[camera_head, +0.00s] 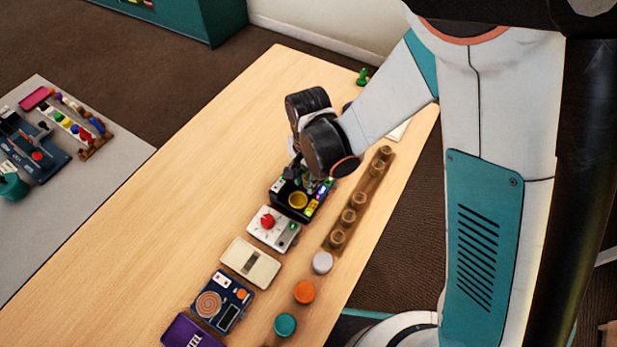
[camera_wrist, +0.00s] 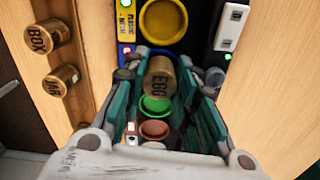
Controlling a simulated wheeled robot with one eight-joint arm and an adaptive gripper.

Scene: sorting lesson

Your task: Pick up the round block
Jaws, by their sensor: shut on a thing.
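In the wrist view my gripper (camera_wrist: 162,68) is shut on a round wooden block (camera_wrist: 160,78). The block is a short brown cylinder with dark lettering that seems to read "EGG". Below it in that view are a green disc (camera_wrist: 157,104) and a reddish-brown disc (camera_wrist: 155,129). In the head view my gripper (camera_head: 307,175) is over a black box (camera_head: 284,207) with a yellow ring (camera_head: 298,200); the held block is hidden there. The yellow ring (camera_wrist: 163,20) shows just beyond the block in the wrist view.
A wooden rack (camera_head: 331,250) with several round blocks runs beside the box; two read "BOX" (camera_wrist: 44,36) and "JAR" (camera_wrist: 62,80). A white device (camera_head: 258,233) with a red knob, other panels and coloured discs are nearby. The table's left side (camera_head: 190,180) is clear.

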